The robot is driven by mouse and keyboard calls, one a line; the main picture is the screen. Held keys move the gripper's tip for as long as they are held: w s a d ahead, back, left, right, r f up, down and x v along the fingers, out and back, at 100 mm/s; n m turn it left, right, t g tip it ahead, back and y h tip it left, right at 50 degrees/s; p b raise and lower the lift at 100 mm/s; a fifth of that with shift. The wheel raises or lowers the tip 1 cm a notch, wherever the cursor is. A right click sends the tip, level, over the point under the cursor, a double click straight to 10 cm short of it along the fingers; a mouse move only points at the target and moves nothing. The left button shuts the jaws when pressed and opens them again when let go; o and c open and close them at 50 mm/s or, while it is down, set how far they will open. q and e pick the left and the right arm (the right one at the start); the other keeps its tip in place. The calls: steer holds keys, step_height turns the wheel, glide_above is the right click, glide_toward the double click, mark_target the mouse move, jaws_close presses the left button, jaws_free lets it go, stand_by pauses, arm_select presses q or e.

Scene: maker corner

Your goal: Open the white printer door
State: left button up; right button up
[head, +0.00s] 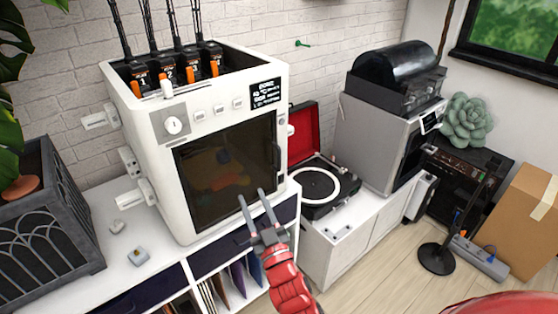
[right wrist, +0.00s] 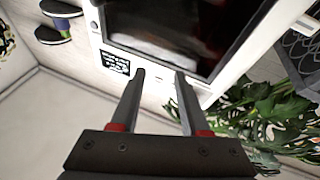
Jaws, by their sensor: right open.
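The white printer (head: 160,160) stands on a white cabinet. Its door (head: 222,180) has a dark see-through pane and looks shut, with a dark upright handle (head: 276,145) along its right edge. My right gripper (head: 252,194) is open and empty, in front of the door's lower right part, below the handle. In the right wrist view the open fingers (right wrist: 160,73) point toward the printer front, with the dark pane (right wrist: 185,30) and the small display (right wrist: 115,62) beyond them. I see no contact with the handle. My left gripper is out of view.
Right of the printer, a record player (head: 322,190) with its red lid (head: 305,132) raised stands on the cabinet (head: 345,250). Beyond it is a grey machine (head: 375,140). A dark planter (head: 45,220) stands at the left. Small parts (head: 138,257) lie on the cabinet top.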

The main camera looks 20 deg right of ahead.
steer(key=d+f+m+g+h, duration=0.2)
steer(key=d+m+g+h, duration=0.25)
steer(key=d+h, duration=0.2)
steer(key=p, duration=0.2)
glide_toward(279, 156)
steer(key=shift+m, duration=0.45)
steer(key=x, duration=0.8)
steer(key=shift+w+d, duration=0.1)
steer(key=shift+w, duration=0.15)
steer(key=shift+w+d+f, duration=0.1)
steer(key=shift+w, duration=0.15)
jaws_close()
